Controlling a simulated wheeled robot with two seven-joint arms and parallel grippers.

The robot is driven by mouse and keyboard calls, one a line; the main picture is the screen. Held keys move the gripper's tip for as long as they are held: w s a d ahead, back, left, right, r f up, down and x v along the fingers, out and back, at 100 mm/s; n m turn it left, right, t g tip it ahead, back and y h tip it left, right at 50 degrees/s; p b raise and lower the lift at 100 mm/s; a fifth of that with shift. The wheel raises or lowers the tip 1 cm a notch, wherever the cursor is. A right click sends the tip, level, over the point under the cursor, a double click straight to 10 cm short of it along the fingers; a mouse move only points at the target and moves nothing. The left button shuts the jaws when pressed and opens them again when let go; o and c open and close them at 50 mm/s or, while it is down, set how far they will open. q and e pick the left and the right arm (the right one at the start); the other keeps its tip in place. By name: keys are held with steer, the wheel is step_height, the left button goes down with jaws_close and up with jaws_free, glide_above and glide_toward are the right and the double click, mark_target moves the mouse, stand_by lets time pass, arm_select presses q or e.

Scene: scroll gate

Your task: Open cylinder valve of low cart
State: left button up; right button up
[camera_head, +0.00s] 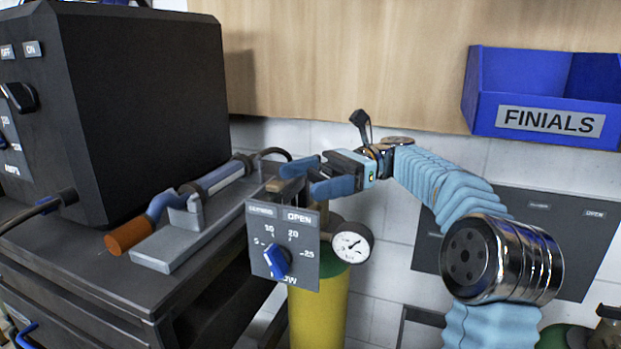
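The low cart's yellow gas cylinder (318,314) stands upright behind the cart, with a green shoulder (333,273). A grey-brown valve part (287,186) shows at its top, above the flow panel and mostly hidden. My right gripper (312,178) reaches in from the right at valve height. Its two blue fingers are apart, with their tips beside the valve part. I cannot tell whether they touch it. A round white gauge (350,246) sits just below the fingers. My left gripper is not in view.
A grey flow panel (305,262) with a blue knob (277,262) hangs in front of the cylinder. The dark cart (95,290) carries a black machine (145,100) and an orange-tipped torch (130,235). A blue FINIALS bin (480,100) is at upper right.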

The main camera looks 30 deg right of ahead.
steer(key=shift+d, duration=0.1)
steer(key=w+d, duration=0.1)
steer(key=d, duration=1)
steer(key=shift+d, duration=0.4)
